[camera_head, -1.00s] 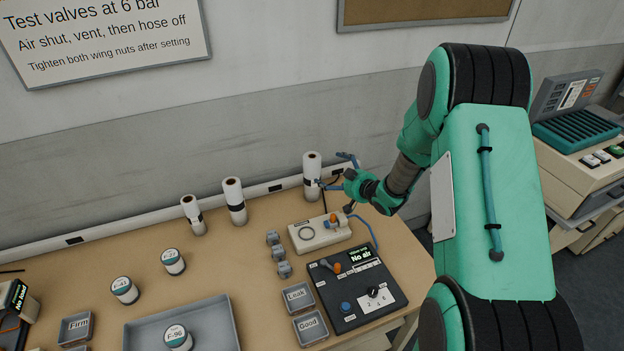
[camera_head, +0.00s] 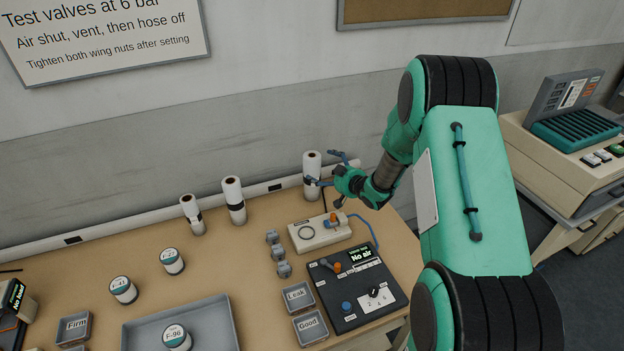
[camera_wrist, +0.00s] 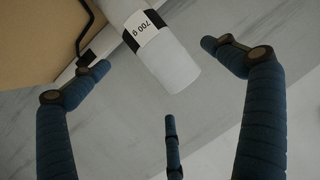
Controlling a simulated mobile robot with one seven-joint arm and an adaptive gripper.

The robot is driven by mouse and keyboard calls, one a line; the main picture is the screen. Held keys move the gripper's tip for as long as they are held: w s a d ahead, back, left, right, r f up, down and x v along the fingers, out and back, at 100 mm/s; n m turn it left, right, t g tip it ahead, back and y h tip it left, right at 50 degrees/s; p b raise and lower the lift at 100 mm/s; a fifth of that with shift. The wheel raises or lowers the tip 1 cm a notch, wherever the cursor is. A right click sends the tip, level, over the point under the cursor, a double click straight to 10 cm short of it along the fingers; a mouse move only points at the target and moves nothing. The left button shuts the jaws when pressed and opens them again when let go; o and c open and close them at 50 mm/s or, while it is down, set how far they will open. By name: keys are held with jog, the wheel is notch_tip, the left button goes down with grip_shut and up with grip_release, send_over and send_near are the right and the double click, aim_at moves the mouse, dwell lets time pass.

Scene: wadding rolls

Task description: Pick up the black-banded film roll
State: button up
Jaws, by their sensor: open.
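Three white film rolls stand upright along the back of the bench. The right roll (camera_head: 312,164) stands behind the valve rig, and my gripper (camera_head: 318,168) is beside it with its blue fingers spread. In the wrist view a white roll (camera_wrist: 171,65) with a black band and a "700 g" label (camera_wrist: 141,29) lies between the open fingers, which are apart from it. The middle roll (camera_head: 233,191) and left roll (camera_head: 189,206) stand further left and also show dark bands. My gripper is open and empty.
A beige block with a lever (camera_head: 318,232) and a blue hose sit just in front of my gripper. A black control panel (camera_head: 350,290), Leak and Good trays (camera_head: 297,296) and a grey tray (camera_head: 140,338) lie nearer. The wall is close behind the rolls.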

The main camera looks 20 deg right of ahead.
jog(key=shift+x, duration=1.45)
jog(key=shift+b+x, duration=0.85)
jog(key=shift+x, duration=1.75)
jog(key=shift+d+r, duration=0.1)
jog(key=c, duration=2)
jog(key=shift+w, duration=0.1)
jog(key=shift+c, duration=0.4)
